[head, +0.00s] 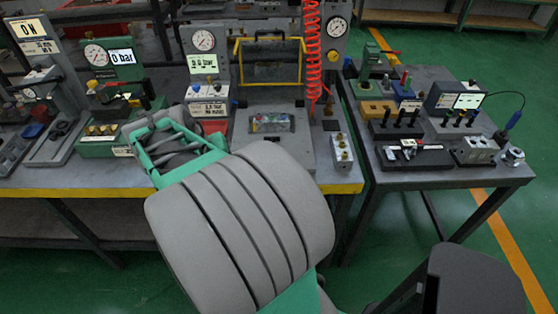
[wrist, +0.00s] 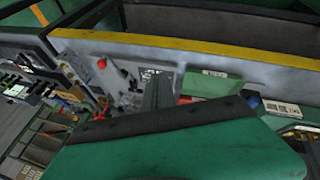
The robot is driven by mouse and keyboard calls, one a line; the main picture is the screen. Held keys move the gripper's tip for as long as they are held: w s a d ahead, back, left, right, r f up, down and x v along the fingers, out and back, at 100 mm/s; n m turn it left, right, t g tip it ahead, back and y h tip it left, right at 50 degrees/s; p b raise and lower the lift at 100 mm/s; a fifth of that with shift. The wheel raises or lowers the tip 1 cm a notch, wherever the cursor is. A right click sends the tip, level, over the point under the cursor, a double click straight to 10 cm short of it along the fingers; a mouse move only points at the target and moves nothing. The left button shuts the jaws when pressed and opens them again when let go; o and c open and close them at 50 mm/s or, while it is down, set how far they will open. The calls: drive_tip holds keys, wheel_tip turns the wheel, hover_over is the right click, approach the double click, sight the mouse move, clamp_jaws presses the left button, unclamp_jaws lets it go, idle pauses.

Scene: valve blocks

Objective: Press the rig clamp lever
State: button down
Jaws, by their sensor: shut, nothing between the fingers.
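The centre rig (head: 285,93) stands on the bench, with a pressure gauge, a green display and a block (head: 271,123) set in its grey base. I cannot pick out its clamp lever for certain; my arm hides part of the rig's front in the head view. A red round knob (wrist: 102,63) shows left of my gripper in the wrist view; I cannot tell if it belongs to the lever. My gripper (head: 148,128) is shut and empty, left of the rig base and in front of the green rig (head: 108,146). Its dark fingers (wrist: 158,92) also show in the wrist view.
A coiled red hose (head: 312,55) hangs at the rig's right. A small ported block (head: 341,152) stands near the bench's front right. The bench has a yellow front edge (head: 80,192). A side table (head: 470,178) with several fixtures stands right, beyond a narrow gap.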

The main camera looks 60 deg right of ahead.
drive_tip(key=s+d+m+g+h, duration=0.1)
drive_tip(key=s+d+m+g, duration=0.1)
drive_tip(key=s+d, duration=0.3)
drive_tip(key=shift+s+d+m, duration=0.3)
drive_tip(key=shift+s+d, duration=0.1)
drive_tip(key=shift+d, duration=0.4)
drive_tip(key=shift+s+d+f+p, duration=0.35)
drive_tip(key=shift+s+d+f, duration=0.4)
drive_tip(key=shift+d+f, duration=0.65)
drive_tip(key=shift+s+d+f+p, duration=0.3)
drive_tip(key=shift+s+d+f, duration=0.5)
drive_tip(key=shift+d+f, duration=0.6)
drive_tip(key=shift+s+d+f+p, duration=0.35)
drive_tip(key=shift+s+d+f, duration=0.55)
drive_tip(key=shift+f, duration=0.85)
drive_tip(key=shift+d, duration=0.2)
